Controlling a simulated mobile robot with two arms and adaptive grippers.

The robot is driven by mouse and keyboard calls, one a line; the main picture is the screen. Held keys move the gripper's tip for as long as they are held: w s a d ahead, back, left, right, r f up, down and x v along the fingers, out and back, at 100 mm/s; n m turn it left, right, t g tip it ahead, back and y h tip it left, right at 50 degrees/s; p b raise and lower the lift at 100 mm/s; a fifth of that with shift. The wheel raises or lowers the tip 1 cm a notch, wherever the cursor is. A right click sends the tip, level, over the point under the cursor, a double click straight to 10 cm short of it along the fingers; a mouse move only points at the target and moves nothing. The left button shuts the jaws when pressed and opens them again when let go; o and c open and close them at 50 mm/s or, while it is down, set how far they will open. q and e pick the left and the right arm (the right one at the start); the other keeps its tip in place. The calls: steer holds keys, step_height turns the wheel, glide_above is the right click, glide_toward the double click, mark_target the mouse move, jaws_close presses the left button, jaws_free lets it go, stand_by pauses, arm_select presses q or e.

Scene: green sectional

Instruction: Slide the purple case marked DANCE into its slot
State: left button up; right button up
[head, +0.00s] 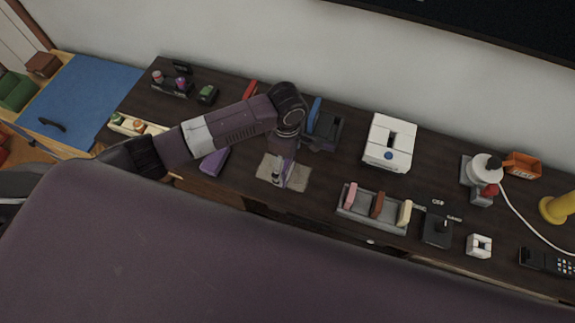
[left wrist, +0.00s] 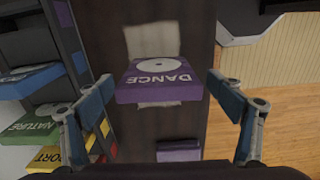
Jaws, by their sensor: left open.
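The purple case marked DANCE (left wrist: 158,93) shows in the left wrist view, its printed face with a white disc turned towards the camera. It is between the open fingers of my left gripper (left wrist: 165,88), with a gap on each side. In the head view my left gripper (head: 281,181) hangs over a beige mat (head: 302,174), and it and its arm hide most of the case. A dark rack (head: 326,142) stands just behind; the wrist view shows blue, green NATURE (left wrist: 32,122) and yellow cases there. Which slot is free is hard to tell. My right gripper is out of view.
Another purple item (head: 213,162) lies left of the mat and also shows low in the wrist view (left wrist: 180,150). A white box (head: 389,143), a grey tray with upright pieces (head: 372,221) and a black device (head: 437,229) stand to the right. The desk's front edge is close to the mat.

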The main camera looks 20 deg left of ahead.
arm_select(q)
step_height(320, 180, down, 3)
steer(key=shift+f+p, duration=0.2)
steer(key=shift+p, duration=0.15)
steer(key=shift+f, duration=0.4)
steer(key=c, duration=1.3)
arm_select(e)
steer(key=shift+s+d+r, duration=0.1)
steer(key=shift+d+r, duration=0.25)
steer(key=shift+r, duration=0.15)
arm_select(q)
steer(key=shift+w+r, duration=0.1)
steer(key=shift+r, duration=0.05)
